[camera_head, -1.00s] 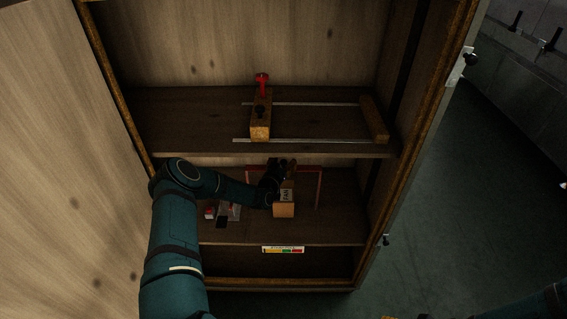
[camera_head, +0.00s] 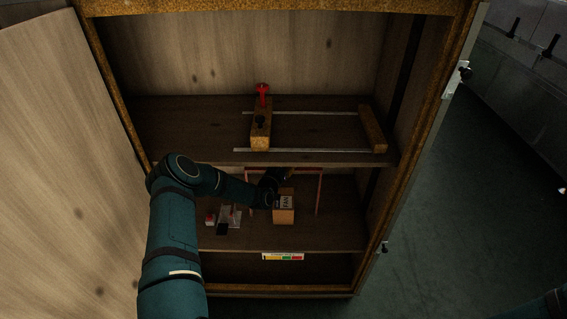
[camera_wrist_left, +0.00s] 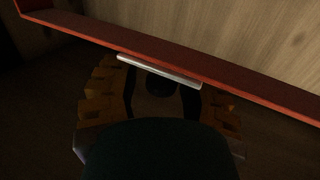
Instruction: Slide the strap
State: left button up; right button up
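No part is clearly marked as the strap. A red frame (camera_head: 319,190) stands on the lower shelf of the open cabinet. In the left wrist view its red bar (camera_wrist_left: 200,67) crosses the top, with a pale metal strip (camera_wrist_left: 158,71) along its lower edge. My left gripper (camera_wrist_left: 160,88) has its yellow-brown fingers spread apart, one near each end of the strip; I see nothing clamped between them. In the head view my left gripper (camera_head: 278,178) reaches under the upper shelf, behind the box labelled FAN (camera_head: 284,216), fingertips mostly hidden. My right gripper is out of view.
The upper shelf (camera_head: 200,130) overhangs the left gripper and carries a wooden block (camera_head: 261,132) with a red knob (camera_head: 262,90) on two rails. Small parts (camera_head: 229,216) lie left of the FAN box.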

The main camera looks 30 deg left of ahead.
pick_arm(q)
jog(key=shift+s+a, duration=0.1)
jog(key=s+d, duration=0.2)
jog(key=s, duration=0.9)
jog(key=shift+s, duration=0.4)
